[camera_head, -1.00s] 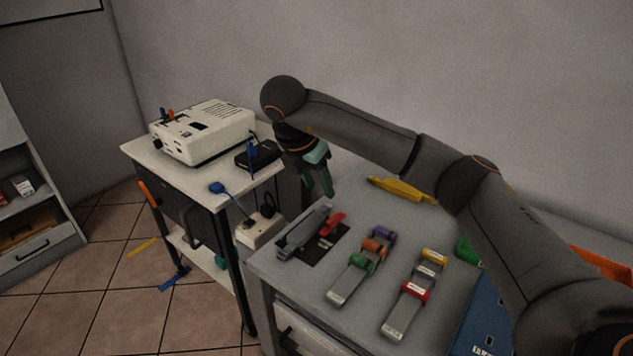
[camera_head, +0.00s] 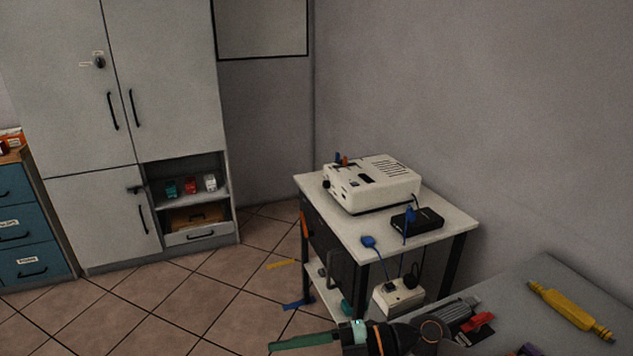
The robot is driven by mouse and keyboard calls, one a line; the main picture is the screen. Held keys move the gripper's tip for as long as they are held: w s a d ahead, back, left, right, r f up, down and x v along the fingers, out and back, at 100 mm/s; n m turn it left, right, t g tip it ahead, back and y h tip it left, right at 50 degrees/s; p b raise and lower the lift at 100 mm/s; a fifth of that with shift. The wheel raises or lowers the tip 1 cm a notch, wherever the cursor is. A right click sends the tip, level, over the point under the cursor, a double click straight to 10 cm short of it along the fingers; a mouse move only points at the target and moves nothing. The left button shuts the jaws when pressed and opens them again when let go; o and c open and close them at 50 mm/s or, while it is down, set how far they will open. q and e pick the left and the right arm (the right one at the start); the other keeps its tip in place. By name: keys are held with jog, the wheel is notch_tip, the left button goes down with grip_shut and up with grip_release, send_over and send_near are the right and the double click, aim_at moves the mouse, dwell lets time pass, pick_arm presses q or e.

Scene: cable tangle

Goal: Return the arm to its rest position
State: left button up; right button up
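My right gripper (camera_head: 305,341) is at the bottom edge, its greenish fingers pointing left. Its dark wrist lies to the right, in front of the grey workbench (camera_head: 540,295), and the rest of that arm is out of the picture. The fingers are seen side-on and overlap, so I cannot tell whether they are apart; no held thing shows. My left gripper is not in view.
A small side table (camera_head: 455,222) carries a white device (camera_head: 375,184) and a black box (camera_head: 417,219). A yellow tool (camera_head: 570,310) lies on the workbench.

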jog(key=w+d+r+m+t+y+p, duration=0.2)
jog(key=w+d+r+m+t+y, duration=0.1)
jog(key=m+t, duration=0.75)
jog(key=w+d+f+m+t+h+p, duration=0.1)
jog(key=d+f+m+t+h, duration=0.3)
jog(key=d+m+t+h, duration=0.3)
jog(key=s+d+f+m+g+h+p, duration=0.1)
jog(key=s+d+f+m+g+h, duration=0.2)
jog(key=s+f, duration=0.5)
jog(key=s+d+f+m+g+h+p, duration=0.1)
jog(key=s+d+f+m+g+h, duration=0.3)
jog(key=f, duration=0.8)
jog(key=s+d+m+h, duration=0.2)
jog(key=s+d, duration=0.1)
jog(key=s, duration=0.1)
jog(key=shift+d+f+h, duration=0.15)
jog(key=shift+d+h, duration=0.2)
jog(key=shift+h, duration=0.05)
